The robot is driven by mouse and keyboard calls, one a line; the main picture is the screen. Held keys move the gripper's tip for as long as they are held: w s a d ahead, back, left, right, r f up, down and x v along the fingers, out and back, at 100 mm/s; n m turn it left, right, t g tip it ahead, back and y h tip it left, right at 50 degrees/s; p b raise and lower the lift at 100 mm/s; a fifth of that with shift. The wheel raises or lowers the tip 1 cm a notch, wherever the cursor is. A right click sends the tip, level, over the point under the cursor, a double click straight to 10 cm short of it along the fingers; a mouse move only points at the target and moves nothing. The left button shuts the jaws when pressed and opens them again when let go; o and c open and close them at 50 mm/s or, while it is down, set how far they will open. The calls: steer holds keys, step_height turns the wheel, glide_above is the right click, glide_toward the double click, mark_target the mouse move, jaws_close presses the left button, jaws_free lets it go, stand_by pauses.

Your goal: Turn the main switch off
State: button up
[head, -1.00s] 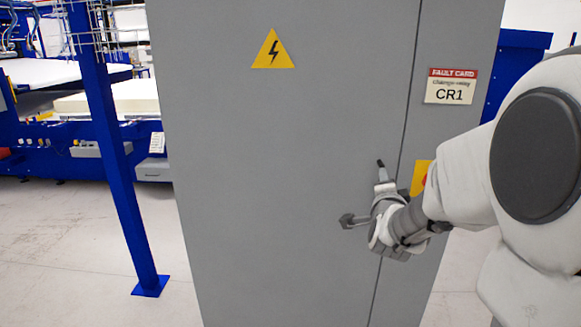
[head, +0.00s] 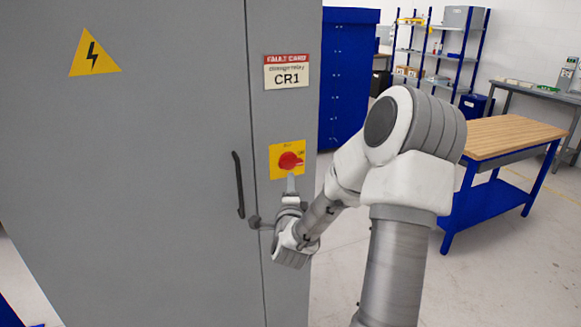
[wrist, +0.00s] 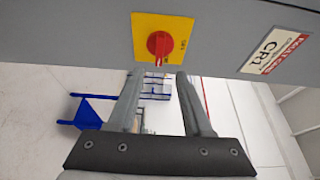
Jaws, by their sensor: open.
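The main switch (head: 290,161) is a red rotary knob on a yellow plate on the grey cabinet's right-hand panel, below the fault card. In the wrist view the red knob (wrist: 159,44) and yellow plate are in front of the fingers, beyond the tips and roughly centred between them. Small lettering on the plate is too small to read surely. My gripper (head: 273,203) is just below and left of the switch, fingers spread and empty. The wrist view shows the two open fingers (wrist: 159,75) with a gap between them and the knob.
The grey cabinet (head: 130,170) has a black door handle (head: 238,185) close left of my gripper. A fault card (head: 287,72) reading CR1 is above the switch. A wooden-topped workbench (head: 510,137) stands at the right; floor between is clear.

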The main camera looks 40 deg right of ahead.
mark_target(291, 165)
steer(key=p+x, duration=0.1)
steer(key=x, duration=1)
steer(key=shift+w+d+p, duration=0.1)
steer(key=shift+w+p, duration=0.1)
steer(key=shift+p, duration=0.1)
jaws_close()
